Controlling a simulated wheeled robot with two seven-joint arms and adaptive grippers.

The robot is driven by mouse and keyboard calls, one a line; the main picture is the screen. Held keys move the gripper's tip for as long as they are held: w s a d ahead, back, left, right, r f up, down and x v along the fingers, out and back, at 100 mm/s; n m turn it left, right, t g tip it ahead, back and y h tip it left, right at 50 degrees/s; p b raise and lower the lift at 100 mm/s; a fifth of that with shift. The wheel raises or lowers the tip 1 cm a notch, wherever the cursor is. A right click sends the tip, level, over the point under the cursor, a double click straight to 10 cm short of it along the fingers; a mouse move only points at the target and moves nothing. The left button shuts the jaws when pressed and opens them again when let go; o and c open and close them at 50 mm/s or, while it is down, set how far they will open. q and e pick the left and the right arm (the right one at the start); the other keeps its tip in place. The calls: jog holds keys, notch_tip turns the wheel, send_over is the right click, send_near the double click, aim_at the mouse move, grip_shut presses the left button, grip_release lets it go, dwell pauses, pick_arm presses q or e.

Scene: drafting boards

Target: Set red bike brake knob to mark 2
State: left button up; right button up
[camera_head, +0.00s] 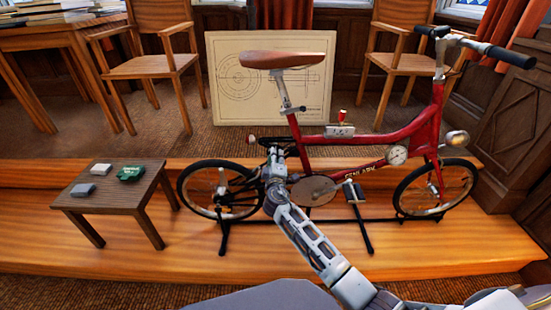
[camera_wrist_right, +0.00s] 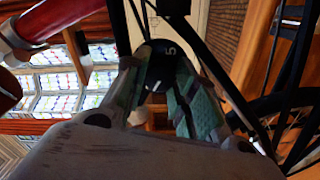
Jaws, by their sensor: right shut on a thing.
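The red bike (camera_head: 400,130) stands upright on a black stand, facing right. My right gripper (camera_head: 272,148) reaches the rear part of its frame, below the saddle. In the right wrist view, the fingers of this gripper (camera_wrist_right: 165,85) are closed around a dark rounded knob (camera_wrist_right: 158,60). The knob bears a pale digit that looks like a 5. Its other marks and any pointer are hidden or too small to read. In the head view the gripper hides the knob. My left gripper is not in view.
A low wooden table (camera_head: 145,190) with small boxes stands left of the bike on the wooden platform (camera_head: 440,245). A framed drawing (camera_head: 225,75) leans behind the bike, between two wooden chairs. Dark frame tubes and the rear wheel (camera_head: 190,190) lie close around my right gripper.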

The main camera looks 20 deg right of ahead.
jog(key=o, duration=1)
jog(key=shift+w+f, duration=0.1)
jog(key=shift+o, duration=0.2)
jog(key=shift+s, duration=0.25)
jog(key=v, duration=1.1)
jog(key=shift+s, duration=0.35)
jog(key=shift+a+r, duration=0.1)
jog(key=shift+r, duration=0.15)
